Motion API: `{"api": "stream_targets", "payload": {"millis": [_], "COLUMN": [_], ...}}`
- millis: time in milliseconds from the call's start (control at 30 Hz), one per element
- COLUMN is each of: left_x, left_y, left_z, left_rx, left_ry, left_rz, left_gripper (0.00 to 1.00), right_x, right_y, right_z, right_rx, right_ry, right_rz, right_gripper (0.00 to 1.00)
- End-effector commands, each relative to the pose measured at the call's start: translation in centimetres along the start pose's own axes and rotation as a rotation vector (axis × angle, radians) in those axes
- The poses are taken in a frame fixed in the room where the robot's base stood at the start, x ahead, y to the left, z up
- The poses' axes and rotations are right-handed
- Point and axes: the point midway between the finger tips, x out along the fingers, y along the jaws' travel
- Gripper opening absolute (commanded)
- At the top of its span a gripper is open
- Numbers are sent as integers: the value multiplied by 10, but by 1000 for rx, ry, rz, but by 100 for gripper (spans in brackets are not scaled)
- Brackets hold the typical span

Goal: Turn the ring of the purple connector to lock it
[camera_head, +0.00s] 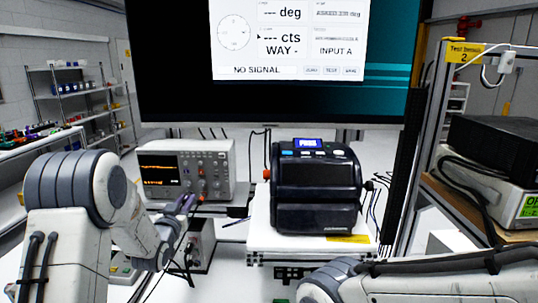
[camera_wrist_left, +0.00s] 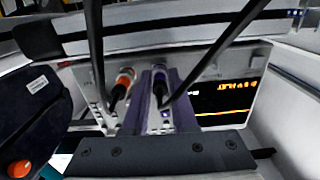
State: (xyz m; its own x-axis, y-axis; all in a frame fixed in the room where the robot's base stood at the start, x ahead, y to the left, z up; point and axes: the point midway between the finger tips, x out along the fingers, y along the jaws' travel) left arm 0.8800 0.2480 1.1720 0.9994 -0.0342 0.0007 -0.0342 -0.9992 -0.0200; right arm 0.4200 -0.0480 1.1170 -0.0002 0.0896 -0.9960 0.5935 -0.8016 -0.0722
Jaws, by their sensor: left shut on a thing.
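The purple connector (camera_wrist_left: 158,84) is between the two fingers of my left gripper (camera_wrist_left: 160,98) in the left wrist view, with a black cable running from it. The gripper is shut on it, at the front of the oscilloscope (camera_wrist_left: 225,95). The fingers hide part of the connector, and I cannot tell how far its ring is turned. In the head view my left gripper (camera_head: 186,204) is at the lower front of the oscilloscope (camera_head: 188,168). An orange-ringed connector (camera_wrist_left: 123,82) with its own black cable is just left of the fingers. My right gripper is out of view.
A black device (camera_head: 316,190) stands on a white platform (camera_head: 258,238) right of the oscilloscope. The large monitor (camera_head: 170,75) behind reads "NO SIGNAL". A small grey box (camera_head: 201,243) stands below the oscilloscope. Black cables cross in front of the fingers.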

Motion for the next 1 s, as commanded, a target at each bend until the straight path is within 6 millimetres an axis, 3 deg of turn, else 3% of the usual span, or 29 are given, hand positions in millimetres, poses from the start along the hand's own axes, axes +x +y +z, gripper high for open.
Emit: {"api": "stream_targets", "payload": {"millis": [1000], "left_x": [0], "left_y": [0], "left_z": [1], "left_rx": [212], "left_ry": [-1], "left_rz": [0], "left_gripper": [0], "right_x": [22], "right_y": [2], "right_z": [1], "right_rx": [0], "right_ry": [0], "right_rz": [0], "right_gripper": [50]}}
